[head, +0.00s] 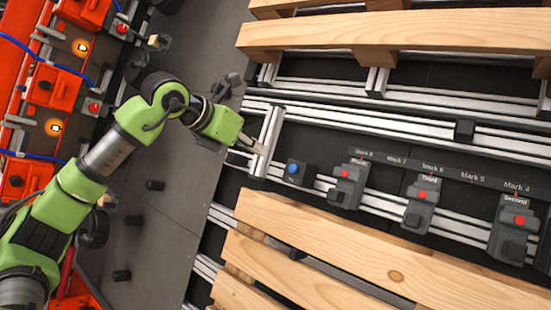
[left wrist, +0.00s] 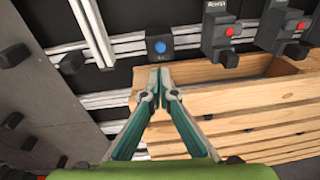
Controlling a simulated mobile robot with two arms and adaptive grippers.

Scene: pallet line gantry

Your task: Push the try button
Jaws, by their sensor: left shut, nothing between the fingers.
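The try button is most likely the blue button (head: 293,168) on a small black box (head: 298,178); its label is too small to read. The blue button also shows in the left wrist view (left wrist: 160,46), just beyond the fingertips. My left gripper (head: 250,146) is shut and empty, up and to the left of the box in the head view. In the left wrist view the left gripper (left wrist: 160,70) has its fingertips together, pointing toward the box, and they look apart from it. My right gripper is in neither view.
Grey blocks with red buttons stand along the rail: Fourth or similar (head: 347,172), Third (head: 422,190) and Second (head: 519,220). Wooden pallets lie below (head: 380,270) and above (head: 390,32) the rail. Orange units (head: 50,85) stand at the left. Grey floor panels (head: 150,220) lie between.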

